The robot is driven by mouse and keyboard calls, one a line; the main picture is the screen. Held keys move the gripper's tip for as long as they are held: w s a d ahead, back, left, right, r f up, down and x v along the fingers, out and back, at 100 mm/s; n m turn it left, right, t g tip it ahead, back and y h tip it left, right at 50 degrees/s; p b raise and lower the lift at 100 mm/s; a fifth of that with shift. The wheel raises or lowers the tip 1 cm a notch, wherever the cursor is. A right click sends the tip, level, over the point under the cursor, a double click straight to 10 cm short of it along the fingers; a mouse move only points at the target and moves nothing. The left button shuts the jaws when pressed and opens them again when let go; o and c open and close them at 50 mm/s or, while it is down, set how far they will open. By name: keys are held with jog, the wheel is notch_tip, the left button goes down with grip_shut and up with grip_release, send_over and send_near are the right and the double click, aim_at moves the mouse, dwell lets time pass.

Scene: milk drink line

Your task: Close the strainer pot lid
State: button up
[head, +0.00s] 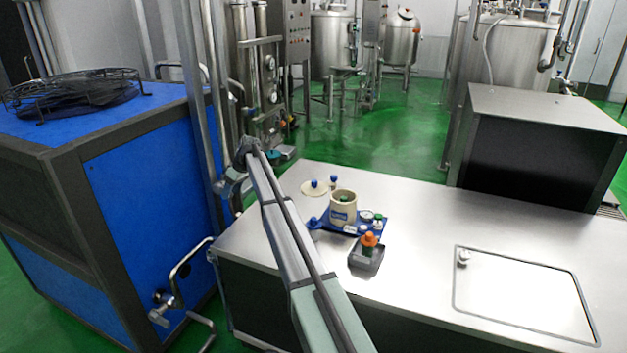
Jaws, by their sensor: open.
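The strainer pot (343,211) is a cream, round vessel standing upright on a blue base (319,221) on the steel table. Its top looks open, with something small and green showing at the mouth. A flat cream disc with a blue knob, which looks like the lid (313,188), lies on the table just behind and left of the pot, apart from it. My arm reaches from the bottom middle up and left. My gripper (247,147) is at its far dark end, left of the lid and pot and apart from both. Its fingers are too small to make out.
A grey tray (366,260) with an orange-capped item stands in front of the pot. Small capped containers (374,218) sit right of the pot. A blue machine (150,190) stands left and a steel box (545,145) at the back right. The table's right part is clear around a panel (525,295).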

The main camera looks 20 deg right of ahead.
jog(key=d+r+h, duration=0.1)
jog(key=d+r, duration=0.2)
jog(key=d, duration=0.5)
jog(key=d+r+h, duration=0.1)
jog(key=d+r, duration=0.2)
jog(key=d, duration=0.4)
notch_tip(320, 180, up, 8)
jog(key=f+m+g+h, duration=0.1)
jog(key=g+h, duration=0.1)
jog(key=h, duration=0.1)
send_over(314, 180)
notch_tip(314, 180, down, 13)
jog(key=shift+a, duration=0.1)
grip_shut()
